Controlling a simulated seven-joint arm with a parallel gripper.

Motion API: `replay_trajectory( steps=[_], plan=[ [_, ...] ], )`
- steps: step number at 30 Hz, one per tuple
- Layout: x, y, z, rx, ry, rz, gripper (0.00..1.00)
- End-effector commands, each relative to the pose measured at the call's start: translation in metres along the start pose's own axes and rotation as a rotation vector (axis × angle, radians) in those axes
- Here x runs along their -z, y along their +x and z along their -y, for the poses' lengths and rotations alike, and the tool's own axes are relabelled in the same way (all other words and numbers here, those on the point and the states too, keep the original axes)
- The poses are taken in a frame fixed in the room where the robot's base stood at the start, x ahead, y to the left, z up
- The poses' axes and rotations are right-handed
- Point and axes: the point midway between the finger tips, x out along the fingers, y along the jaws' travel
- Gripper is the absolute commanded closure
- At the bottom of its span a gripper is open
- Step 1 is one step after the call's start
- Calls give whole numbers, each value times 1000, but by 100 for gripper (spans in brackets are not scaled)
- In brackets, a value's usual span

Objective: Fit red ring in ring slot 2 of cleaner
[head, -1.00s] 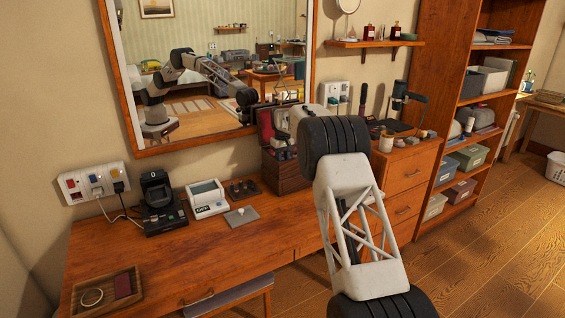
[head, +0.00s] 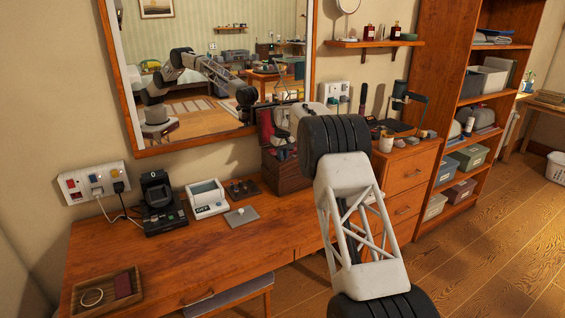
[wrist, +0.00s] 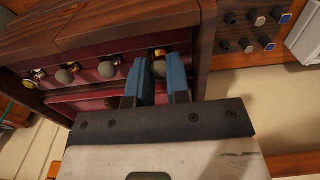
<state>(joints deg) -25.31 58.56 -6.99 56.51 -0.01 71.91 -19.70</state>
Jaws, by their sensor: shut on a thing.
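In the wrist view, my gripper (wrist: 163,82) has its blue fingers closed around a ring with a rounded dark grey top (wrist: 159,68) and a gold-coloured part. This ring is at the front of the dark red lining of a wooden jewellery box (wrist: 120,22). No red shows on it, so I cannot tell whether it is the red ring. The box also shows in the head view (head: 288,180), where my arm hides my gripper. The white device with a small display, apparently the cleaner (head: 207,197), stands on the desk. Its ring slots cannot be made out.
Several more round-topped pieces (wrist: 108,69) sit in a row left of my fingers. A dark board with several small knobs (head: 243,188) and a grey plate (head: 241,217) lie beside the cleaner. A wooden tray (head: 108,308) is at the front left. The desk middle is clear.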

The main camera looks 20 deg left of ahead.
Motion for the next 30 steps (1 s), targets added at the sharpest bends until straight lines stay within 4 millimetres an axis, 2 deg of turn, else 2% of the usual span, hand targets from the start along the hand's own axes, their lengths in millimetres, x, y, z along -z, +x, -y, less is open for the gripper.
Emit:
replay_trajectory(
  steps=[30],
  plan=[
    [0,-21,0,0,0,0,100]
  ],
)
